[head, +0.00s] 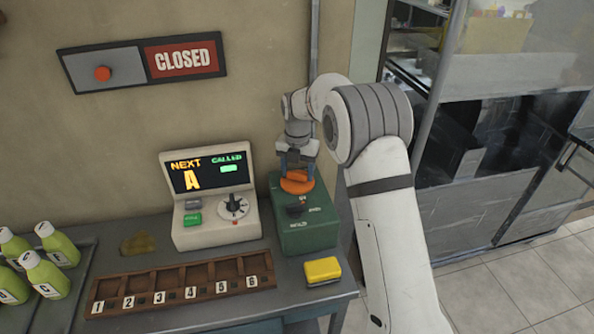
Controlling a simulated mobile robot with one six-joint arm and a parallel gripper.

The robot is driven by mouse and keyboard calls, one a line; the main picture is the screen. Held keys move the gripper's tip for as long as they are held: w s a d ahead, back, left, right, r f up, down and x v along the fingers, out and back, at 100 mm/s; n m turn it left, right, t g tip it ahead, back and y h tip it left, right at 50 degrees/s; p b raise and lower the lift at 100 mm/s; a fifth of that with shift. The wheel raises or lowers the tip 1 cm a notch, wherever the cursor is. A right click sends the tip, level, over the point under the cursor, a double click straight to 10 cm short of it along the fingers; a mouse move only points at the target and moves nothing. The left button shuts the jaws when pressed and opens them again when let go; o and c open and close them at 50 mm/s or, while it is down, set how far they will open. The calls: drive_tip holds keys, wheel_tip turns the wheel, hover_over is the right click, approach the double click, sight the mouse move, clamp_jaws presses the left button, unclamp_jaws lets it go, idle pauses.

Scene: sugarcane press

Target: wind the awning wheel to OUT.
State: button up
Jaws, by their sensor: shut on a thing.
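An orange wheel (297,183) sits on top of a green box (306,236) at the back right of the counter. I take it for the awning wheel. My gripper (297,171) points down from above and is shut on the orange wheel. The jaws hide part of it. A dark pointer or knob (295,210) shows on the box just in front of the wheel, with small white lettering around it. The lettering is too small to read surely, so I cannot tell which mark the pointer is at.
A cream console (213,226) with a screen and dial stands left of the green box. A yellow block (323,271) lies in front. A wooden numbered rack (172,290) and several green bottles (47,276) are farther left. A CLOSED sign (182,58) hangs on the wall.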

sight(297, 172)
drive_tip(key=o, duration=1)
drive_tip(key=shift+r, duration=0.15)
wheel_tip(297, 172, up, 8)
drive_tip(key=shift+f, duration=0.2)
